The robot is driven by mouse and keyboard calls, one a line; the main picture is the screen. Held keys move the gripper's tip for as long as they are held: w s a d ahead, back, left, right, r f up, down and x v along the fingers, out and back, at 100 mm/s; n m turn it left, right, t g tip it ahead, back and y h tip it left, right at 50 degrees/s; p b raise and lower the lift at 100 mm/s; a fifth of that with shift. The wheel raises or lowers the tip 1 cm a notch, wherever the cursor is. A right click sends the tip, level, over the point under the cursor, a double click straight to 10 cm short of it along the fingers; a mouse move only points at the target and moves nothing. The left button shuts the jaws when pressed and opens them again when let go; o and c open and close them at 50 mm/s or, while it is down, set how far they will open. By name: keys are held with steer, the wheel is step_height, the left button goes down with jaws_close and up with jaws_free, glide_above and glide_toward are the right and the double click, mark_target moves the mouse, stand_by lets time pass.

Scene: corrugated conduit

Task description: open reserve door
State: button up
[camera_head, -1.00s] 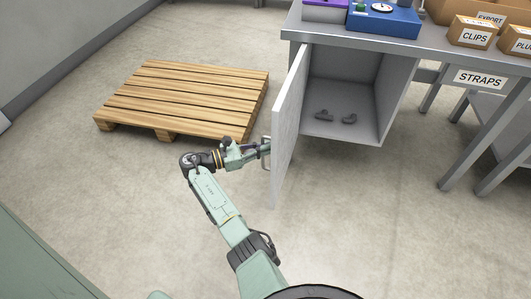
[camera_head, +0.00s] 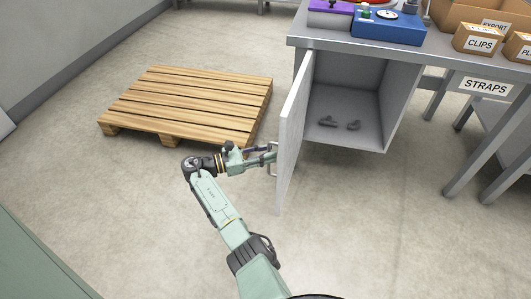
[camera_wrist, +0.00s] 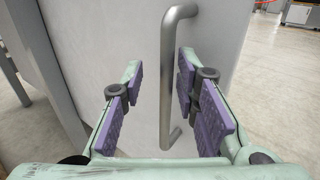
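The reserve door (camera_head: 293,132) is a light grey panel on the cabinet under the bench. It stands swung wide open, and the cabinet interior (camera_head: 365,95) is exposed. Its metal bar handle (camera_head: 272,160) is on the face toward my arm and also shows upright in the wrist view (camera_wrist: 172,80). My gripper (camera_head: 268,157) is at the handle. In the wrist view its purple-padded fingers (camera_wrist: 162,108) are spread, with the handle between them, nearer the right finger. A clear gap shows on the left; contact on the right cannot be told.
Two small dark grey items (camera_head: 338,124) lie on the cabinet floor. A wooden pallet (camera_head: 190,105) lies on the floor left of the door. Boxes (camera_head: 478,40) and a blue case (camera_head: 388,27) stand on the bench. The floor in front is clear.

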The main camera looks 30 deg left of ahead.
steer(key=shift+w, duration=0.1)
steer(key=v, duration=1.2)
stand_by(0.4)
